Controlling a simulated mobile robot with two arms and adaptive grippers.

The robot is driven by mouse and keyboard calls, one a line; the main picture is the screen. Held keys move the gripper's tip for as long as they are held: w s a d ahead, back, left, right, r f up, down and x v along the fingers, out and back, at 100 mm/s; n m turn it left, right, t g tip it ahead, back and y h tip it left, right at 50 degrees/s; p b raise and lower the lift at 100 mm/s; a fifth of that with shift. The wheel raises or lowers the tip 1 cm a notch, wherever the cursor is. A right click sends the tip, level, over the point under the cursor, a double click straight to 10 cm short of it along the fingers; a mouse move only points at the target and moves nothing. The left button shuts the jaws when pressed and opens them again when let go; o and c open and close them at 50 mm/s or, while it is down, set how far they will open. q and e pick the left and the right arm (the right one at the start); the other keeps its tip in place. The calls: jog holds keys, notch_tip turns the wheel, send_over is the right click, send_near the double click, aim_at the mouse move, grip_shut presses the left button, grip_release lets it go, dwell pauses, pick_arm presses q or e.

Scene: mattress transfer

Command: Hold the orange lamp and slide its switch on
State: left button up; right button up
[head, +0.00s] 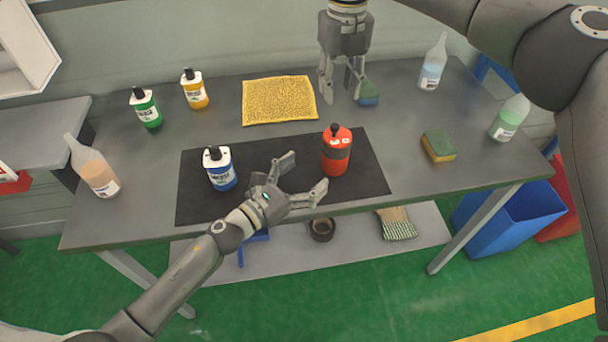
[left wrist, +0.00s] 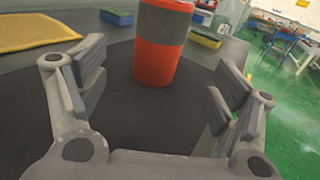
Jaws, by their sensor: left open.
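The orange lamp (head: 337,158) stands upright on the black mat (head: 270,205), with a grey band and a dark knob on top. Its switch cannot be made out clearly. My left gripper (head: 306,174) is open, just left of the lamp and low over the mat. In the left wrist view the lamp (left wrist: 156,62) stands ahead, between the open fingers (left wrist: 158,88) as seen, with dark mat visible in front of it. No finger appears to touch it. My right gripper (head: 342,92) is open and empty above the back of the table, behind the lamp.
A green sponge (head: 369,92) lies beside my right gripper, and another sponge (head: 438,146) lies right of the mat. A yellow cloth (head: 279,100) and several bottles surround the workspace on the grey table (head: 400,120).

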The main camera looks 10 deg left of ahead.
aim_at(335, 152)
pick_arm(q)
jog(key=x, duration=1)
jog(key=shift+w+d, duration=0.2)
jog(key=shift+w, duration=0.05)
pick_arm(e)
jog(key=shift+w, duration=0.1)
pick_arm(q)
jog(key=c, duration=1.3)
jog(key=shift+c, duration=0.4)
pick_arm(e)
jog(key=shift+o, duration=0.6)
pick_arm(q)
jog(key=shift+f, duration=0.1)
pick_arm(e)
notch_tip(335, 152, down, 10)
jog(key=m, duration=1)
jog(key=shift+m, duration=0.3)
